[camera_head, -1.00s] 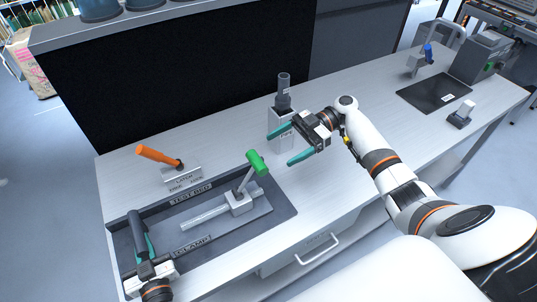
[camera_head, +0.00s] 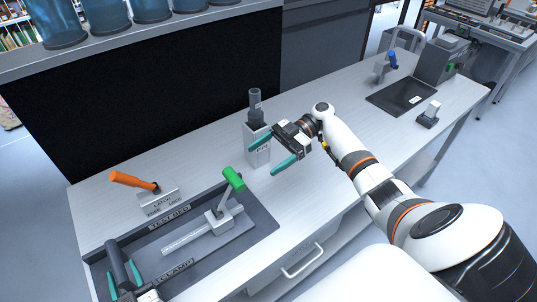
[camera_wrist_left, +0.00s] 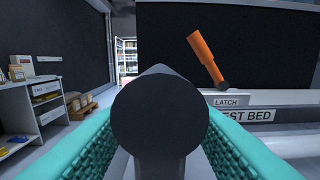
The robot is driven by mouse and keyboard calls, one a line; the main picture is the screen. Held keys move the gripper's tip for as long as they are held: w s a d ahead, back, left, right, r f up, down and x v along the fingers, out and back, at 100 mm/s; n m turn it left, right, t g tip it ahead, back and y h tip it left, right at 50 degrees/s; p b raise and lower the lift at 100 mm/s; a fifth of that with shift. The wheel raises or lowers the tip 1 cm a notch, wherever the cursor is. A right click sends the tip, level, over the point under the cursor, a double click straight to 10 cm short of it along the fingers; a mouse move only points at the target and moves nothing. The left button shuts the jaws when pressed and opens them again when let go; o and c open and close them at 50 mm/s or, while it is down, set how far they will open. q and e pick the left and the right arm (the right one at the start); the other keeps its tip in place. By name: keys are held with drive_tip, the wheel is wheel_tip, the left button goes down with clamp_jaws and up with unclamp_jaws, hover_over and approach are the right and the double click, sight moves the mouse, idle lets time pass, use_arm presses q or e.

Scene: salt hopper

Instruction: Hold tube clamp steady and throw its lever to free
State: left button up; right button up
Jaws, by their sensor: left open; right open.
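The tube clamp's grey block (camera_head: 218,219) sits in the dark tray labelled CLAMP and TEST BED (camera_head: 262,222). Its lever leans up to a green grip (camera_head: 233,179). A dark round-ended handle (camera_head: 119,266) stands at the tray's left end. My left gripper (camera_head: 125,280) is open with its teal fingers on either side of this handle, which also fills the middle of the left wrist view (camera_wrist_left: 160,112). Whether the fingers touch it I cannot tell. My right gripper (camera_head: 275,153) is open and empty above the bench, right of the green grip.
An orange-handled latch (camera_head: 133,181) stands behind the tray and shows in the left wrist view (camera_wrist_left: 205,58). A grey upright post (camera_head: 257,145) stands behind my right gripper. A dark mat (camera_head: 402,97) lies far right.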

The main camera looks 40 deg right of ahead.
use_arm(q)
drive_tip(key=s, duration=1.1)
drive_tip(key=shift+s, duration=0.35)
